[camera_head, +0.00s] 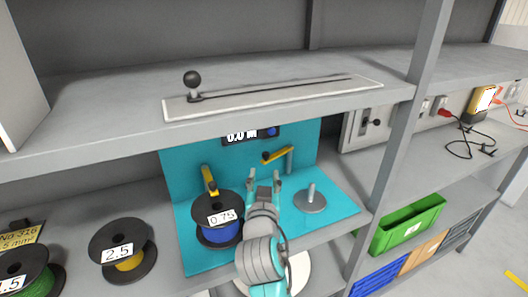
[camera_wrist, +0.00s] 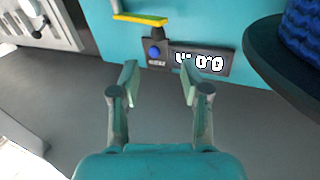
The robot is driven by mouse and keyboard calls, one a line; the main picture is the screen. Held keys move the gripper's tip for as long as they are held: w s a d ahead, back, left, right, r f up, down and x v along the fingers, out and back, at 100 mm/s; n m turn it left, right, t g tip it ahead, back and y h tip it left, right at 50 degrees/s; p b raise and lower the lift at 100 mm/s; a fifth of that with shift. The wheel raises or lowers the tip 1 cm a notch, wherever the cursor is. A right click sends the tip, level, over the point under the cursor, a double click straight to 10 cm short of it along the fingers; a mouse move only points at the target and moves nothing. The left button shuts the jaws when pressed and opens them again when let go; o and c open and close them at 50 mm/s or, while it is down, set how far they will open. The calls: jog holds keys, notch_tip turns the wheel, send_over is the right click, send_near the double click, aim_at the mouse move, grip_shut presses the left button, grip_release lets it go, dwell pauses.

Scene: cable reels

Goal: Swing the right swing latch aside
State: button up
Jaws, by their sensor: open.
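The right swing latch (camera_head: 278,155) is a yellow bar with a dark end, pointing left from a grey post on the teal reel station. It also shows at the upper left of the wrist view (camera_wrist: 140,19). My gripper (camera_head: 264,178) is open and empty, in front of the teal back panel, below and a little left of this latch in the head view. In the wrist view its fingers (camera_wrist: 160,84) stand apart with nothing between them, and the latch lies beyond them. The left swing latch (camera_head: 209,180) is yellow and stands at the 0.75 reel.
The blue-wire 0.75 reel (camera_head: 222,231) stands left of my gripper. A bare spindle on a grey disc (camera_head: 310,201) is to the right. A display with a blue button (camera_head: 252,134) is behind. The shelf (camera_head: 300,90) above overhangs the station.

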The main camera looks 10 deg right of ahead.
aim_at(266, 156)
jog(key=shift+n, duration=0.5)
jog(key=w, duration=0.3)
jog(key=w+d, duration=0.1)
jog(key=w, duration=0.7)
jog(key=shift+d, duration=0.3)
grip_shut()
